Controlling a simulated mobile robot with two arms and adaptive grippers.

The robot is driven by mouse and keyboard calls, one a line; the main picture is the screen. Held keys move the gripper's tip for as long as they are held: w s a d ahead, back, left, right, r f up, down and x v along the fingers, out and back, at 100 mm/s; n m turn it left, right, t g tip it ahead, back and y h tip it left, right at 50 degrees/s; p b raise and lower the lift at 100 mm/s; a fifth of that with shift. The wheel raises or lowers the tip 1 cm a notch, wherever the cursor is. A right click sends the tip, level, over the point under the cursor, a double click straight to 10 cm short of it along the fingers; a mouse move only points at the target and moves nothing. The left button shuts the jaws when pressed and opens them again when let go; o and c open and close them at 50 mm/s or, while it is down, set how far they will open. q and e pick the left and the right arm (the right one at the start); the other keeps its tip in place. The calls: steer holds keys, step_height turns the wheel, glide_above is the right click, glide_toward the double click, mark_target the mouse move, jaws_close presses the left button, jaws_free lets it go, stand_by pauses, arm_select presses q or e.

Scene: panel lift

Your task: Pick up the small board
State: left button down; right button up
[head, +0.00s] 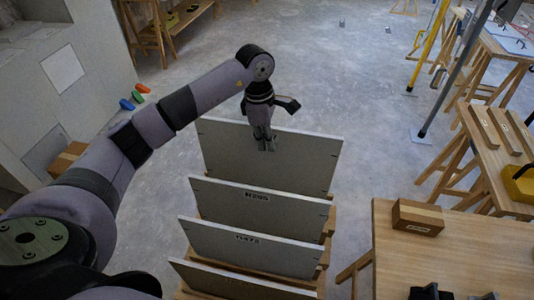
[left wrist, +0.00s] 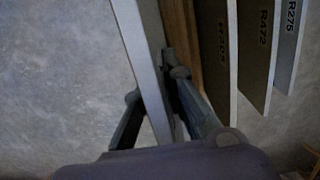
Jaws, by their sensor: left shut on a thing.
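Several grey boards stand on edge in a wooden rack, one behind another. My left gripper (head: 265,144) points down at the top edge of the rearmost board (head: 250,165), and its fingers are shut on that edge. In the left wrist view the fingers (left wrist: 155,95) sit on either side of the pale board (left wrist: 150,65). The boards in front carry printed labels: one reads R205 or similar (head: 220,205), and another reads R472 (head: 220,245). In the left wrist view a label reads R275 (left wrist: 287,40). My right gripper is not in view.
A trestle table with planks (head: 495,130) and metal poles (head: 450,85) stand farther right. The floor (head: 340,80) behind the rack is mostly clear.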

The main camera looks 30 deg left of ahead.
arm_select(q)
step_height(320, 180, up, 10)
steer(key=shift+r+b, duration=0.25)
steer(key=shift+b, duration=0.85)
steer(key=shift+r, duration=1.05)
steer(key=shift+r, duration=0.15)
